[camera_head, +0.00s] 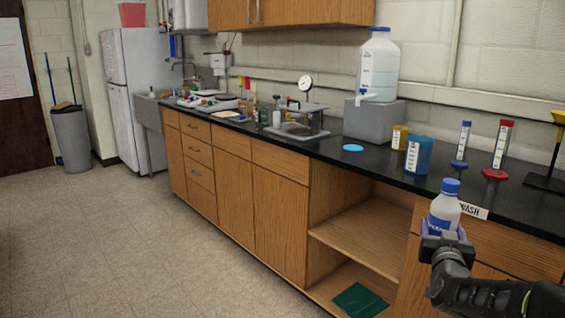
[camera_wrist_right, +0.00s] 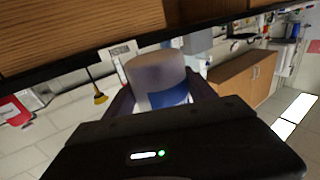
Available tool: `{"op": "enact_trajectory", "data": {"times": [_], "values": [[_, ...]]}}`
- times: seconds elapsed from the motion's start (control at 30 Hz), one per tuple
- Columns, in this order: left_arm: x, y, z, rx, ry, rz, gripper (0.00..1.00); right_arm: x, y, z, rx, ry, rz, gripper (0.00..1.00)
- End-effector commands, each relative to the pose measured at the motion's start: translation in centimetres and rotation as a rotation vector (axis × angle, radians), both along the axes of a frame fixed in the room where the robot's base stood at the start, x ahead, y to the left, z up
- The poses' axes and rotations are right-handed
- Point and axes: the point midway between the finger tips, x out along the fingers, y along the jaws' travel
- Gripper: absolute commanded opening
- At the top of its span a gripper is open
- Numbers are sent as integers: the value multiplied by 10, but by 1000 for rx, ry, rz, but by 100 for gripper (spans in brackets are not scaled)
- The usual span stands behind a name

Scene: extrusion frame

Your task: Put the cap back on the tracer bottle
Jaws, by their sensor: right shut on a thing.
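My right gripper (camera_head: 443,238) is shut around a white bottle (camera_head: 444,208) with a blue label and a blue cap (camera_head: 450,187) on its top. The bottle is upright, in front of the black counter's edge. The label is too small to read, so I cannot tell for sure that it is the tracer bottle. In the right wrist view the bottle (camera_wrist_right: 157,72) shows as a pale cylinder with a blue band between the fingers (camera_wrist_right: 160,98). My left gripper is not in view.
An open shelf (camera_head: 367,238) is below.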

Motion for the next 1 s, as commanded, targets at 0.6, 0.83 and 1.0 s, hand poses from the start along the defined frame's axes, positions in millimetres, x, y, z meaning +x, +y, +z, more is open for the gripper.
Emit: {"op": "enact_trajectory", "data": {"times": [0.6,0.83,1.0], "values": [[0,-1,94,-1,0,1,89,-57,247,-87,3,0,426,0],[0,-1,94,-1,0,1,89,-57,248,-89,1,-3,427,0],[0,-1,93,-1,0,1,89,-57,248,-88,1,-3,426,0]]}}
